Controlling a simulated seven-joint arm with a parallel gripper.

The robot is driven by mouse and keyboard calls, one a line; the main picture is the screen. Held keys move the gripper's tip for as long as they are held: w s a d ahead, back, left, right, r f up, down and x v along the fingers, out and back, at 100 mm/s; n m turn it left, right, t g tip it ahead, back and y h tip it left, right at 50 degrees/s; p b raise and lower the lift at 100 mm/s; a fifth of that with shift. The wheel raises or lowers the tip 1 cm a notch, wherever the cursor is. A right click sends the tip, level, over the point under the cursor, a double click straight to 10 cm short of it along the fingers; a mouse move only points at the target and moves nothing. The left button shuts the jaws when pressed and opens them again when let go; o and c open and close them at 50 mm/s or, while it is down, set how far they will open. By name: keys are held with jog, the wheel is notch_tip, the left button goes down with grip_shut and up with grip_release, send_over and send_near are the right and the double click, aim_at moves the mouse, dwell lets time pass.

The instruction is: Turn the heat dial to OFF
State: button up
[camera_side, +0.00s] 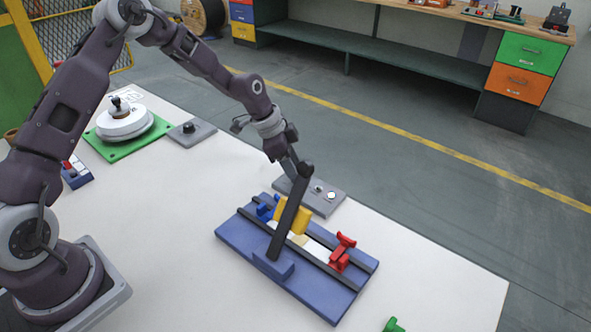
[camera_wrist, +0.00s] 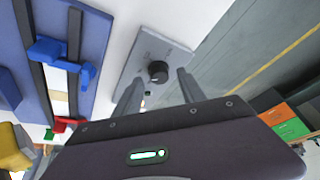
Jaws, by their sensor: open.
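The dial is a round black knob (camera_wrist: 158,72) on a grey plate (camera_wrist: 172,54) in the wrist view. Faint marks on the plate are too small to read, and I cannot tell the knob's setting. In the side view the grey plate (camera_side: 322,206) lies behind the blue fixture, and my gripper and the dark lever hide part of it. My gripper (camera_side: 291,174) is above the plate's left part. In the wrist view my gripper (camera_wrist: 160,77) is open, with one finger on each side of the knob. I cannot tell whether they touch it.
A blue fixture (camera_side: 235,236) with black rails, a tilted dark lever (camera_side: 288,222), a yellow block (camera_side: 293,214) and a red clamp (camera_side: 342,252) stands close in front of the plate. Another grey plate with a black knob (camera_side: 188,127) lies further left. The table's right side is mostly clear.

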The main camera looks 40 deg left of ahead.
jog(key=shift+w+d+f, duration=0.1)
jog(key=shift+f, duration=0.35)
jog(key=shift+c, duration=0.2)
grip_shut()
jog(key=n+y, duration=0.1)
jog(key=n, duration=0.1)
jog(key=n+t+y, duration=0.1)
jog(key=n, duration=0.2)
jog(key=shift+d+r+n, duration=0.1)
jog(key=shift+d+n, duration=0.05)
jog(key=shift+n, duration=0.15)
jog(key=n+y, duration=0.2)
jog(key=n, duration=0.4)
jog(key=shift+d, duration=0.1)
jog(key=shift+n+y, duration=0.3)
